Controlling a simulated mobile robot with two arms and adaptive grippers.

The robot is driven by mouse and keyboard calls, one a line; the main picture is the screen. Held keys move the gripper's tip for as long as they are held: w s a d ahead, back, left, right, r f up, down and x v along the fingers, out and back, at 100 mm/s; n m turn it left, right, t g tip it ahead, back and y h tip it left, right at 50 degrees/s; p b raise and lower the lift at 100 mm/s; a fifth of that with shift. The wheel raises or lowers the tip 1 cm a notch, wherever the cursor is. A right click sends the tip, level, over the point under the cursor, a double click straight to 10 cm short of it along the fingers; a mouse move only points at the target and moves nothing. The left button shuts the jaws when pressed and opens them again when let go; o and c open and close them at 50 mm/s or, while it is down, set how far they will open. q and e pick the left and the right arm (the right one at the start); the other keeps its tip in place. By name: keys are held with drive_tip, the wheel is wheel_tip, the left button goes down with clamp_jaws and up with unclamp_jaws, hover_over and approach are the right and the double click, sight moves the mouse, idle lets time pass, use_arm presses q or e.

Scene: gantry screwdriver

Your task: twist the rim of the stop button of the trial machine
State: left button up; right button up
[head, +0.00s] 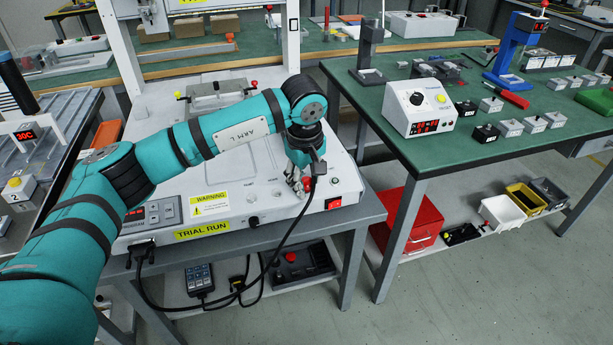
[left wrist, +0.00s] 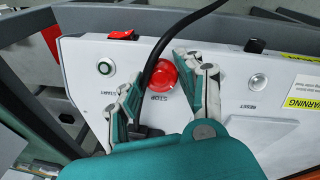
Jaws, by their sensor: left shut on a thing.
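The trial machine (head: 270,205) is a white console with a "TRIAL RUN" label, standing on a grey bench. Its red stop button (left wrist: 162,74) has the word STOP beside it in the left wrist view. It also shows in the head view (head: 308,184), partly behind my gripper. My left gripper (head: 299,184) points down at the console's front right. In the left wrist view, its fingers (left wrist: 158,78) stand on both sides of the stop button, shut on it. The exact contact with the rim is hard to see. My right gripper is out of view.
A black cable (left wrist: 180,35) runs past the stop button between the fingers. A START button (left wrist: 106,67) and a RESET button (left wrist: 257,82) flank it. A red rocker switch (head: 333,203) sits at the front edge. A green table (head: 470,160) stands at right.

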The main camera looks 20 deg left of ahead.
use_arm(q)
drive_tip(key=shift+f+m, duration=0.1)
drive_tip(key=shift+m, duration=0.2)
drive_tip(key=o, duration=1.2)
drive_tip(key=shift+c, duration=0.2)
wheel_tip(320, 180, up, 12)
drive_tip(key=s, duration=0.2)
drive_tip(key=shift+d, duration=0.2)
drive_tip(key=shift+f, duration=0.1)
